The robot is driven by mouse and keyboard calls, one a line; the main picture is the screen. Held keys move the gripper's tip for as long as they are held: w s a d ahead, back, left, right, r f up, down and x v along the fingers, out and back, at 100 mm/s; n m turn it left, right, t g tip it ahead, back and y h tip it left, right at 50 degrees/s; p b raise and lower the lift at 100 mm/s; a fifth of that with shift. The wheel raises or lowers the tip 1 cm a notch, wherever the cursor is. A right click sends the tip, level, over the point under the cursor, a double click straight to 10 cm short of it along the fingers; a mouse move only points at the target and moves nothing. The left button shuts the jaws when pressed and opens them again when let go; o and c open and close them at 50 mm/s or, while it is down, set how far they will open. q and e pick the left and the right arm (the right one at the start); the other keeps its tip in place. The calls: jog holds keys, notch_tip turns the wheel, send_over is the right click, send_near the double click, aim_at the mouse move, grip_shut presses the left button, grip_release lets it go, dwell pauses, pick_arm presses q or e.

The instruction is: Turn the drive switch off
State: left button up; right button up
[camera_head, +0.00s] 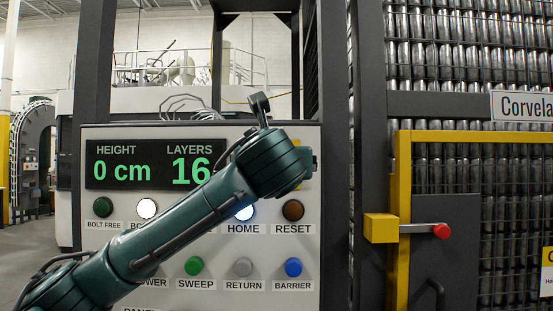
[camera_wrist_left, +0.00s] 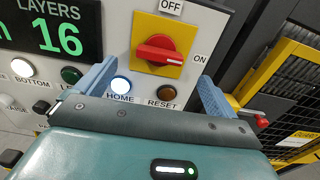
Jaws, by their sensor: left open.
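The drive switch is a red rotary handle (camera_wrist_left: 155,48) on a yellow square plate (camera_wrist_left: 173,29) on the grey panel. In the left wrist view, OFF is printed above the plate and ON to its right. The handle lies roughly crosswise, along the ON side direction. My left gripper (camera_wrist_left: 158,72) is open, its two blue-grey fingers apart below and to either side of the switch, with nothing between them. In the head view my left wrist hides the switch and most of the gripper. My right gripper is not in view.
The control panel (camera_head: 220,133) has a display (camera_head: 150,163) reading 0 cm and 16 layers. HOME (camera_wrist_left: 121,85) is lit white-blue; RESET (camera_wrist_left: 166,93) is brown. Several other buttons sit below. A yellow-framed gate with a red-knobbed latch (camera_head: 440,231) stands to the right.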

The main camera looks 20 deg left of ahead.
pick_arm(q)
jog(key=p+x, duration=0.2)
jog(key=x, duration=0.6)
jog(key=shift+w+a+f, duration=0.1)
jog(key=shift+w, duration=0.3)
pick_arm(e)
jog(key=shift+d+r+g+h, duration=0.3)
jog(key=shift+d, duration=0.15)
pick_arm(q)
jog(key=shift+c, duration=0.5)
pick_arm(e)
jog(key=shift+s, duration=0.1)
pick_arm(q)
jog(key=c, duration=0.9)
